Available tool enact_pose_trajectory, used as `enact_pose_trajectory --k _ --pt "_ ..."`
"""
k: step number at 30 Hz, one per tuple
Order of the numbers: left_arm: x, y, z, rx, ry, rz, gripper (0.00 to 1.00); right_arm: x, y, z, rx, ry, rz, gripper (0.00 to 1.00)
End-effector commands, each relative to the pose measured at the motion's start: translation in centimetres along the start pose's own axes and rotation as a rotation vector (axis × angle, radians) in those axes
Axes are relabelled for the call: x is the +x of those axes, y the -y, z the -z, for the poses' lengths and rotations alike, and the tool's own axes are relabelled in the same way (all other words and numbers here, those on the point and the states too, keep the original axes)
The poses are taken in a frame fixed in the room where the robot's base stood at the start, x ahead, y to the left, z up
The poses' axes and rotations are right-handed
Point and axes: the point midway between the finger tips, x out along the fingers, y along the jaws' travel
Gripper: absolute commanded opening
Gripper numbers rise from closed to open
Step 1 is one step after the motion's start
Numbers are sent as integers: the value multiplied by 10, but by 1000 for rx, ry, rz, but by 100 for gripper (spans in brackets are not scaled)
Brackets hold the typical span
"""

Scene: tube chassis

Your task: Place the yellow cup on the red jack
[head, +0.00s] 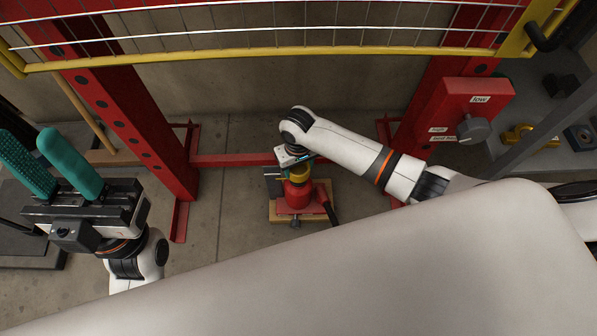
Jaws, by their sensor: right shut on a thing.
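The red jack (298,196) stands upright on a wooden board (281,219) on the floor, in the middle of the head view. The yellow cup (299,171) is at the top of the jack, directly under my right gripper (293,160). My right gripper points down and is shut on the yellow cup; its fingers are mostly hidden by its own body. The cup looks in line with the jack's top, but I cannot tell whether they touch. My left gripper (38,152) is at the far left, its teal fingers apart with nothing between them.
A red press frame (140,115) stands around the jack, with a low red crossbar (230,160) behind it. A yellow-edged wire guard (270,53) hangs above. A red control box (474,105) with a knob is at right. The floor left of the jack is clear.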

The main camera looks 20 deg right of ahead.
Motion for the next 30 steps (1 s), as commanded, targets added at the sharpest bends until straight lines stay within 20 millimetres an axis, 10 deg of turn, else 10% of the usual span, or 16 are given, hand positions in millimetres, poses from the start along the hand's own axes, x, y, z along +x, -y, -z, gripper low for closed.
enact_pose_trajectory --k 4,16,17,20,30 --pt "-8 0 5 3 22 9 36 28 0 -1 0 1 0 21" --pt "-4 0 5 4 22 10 36 30 0 0 0 1 -1 21" --pt "-5 0 5 4 22 10 36 31 0 0 0 0 0 58" --pt "-5 0 5 3 22 10 36 31 0 0 0 0 0 75" --pt "-5 -1 5 4 21 10 36 28 0 0 0 1 0 77"
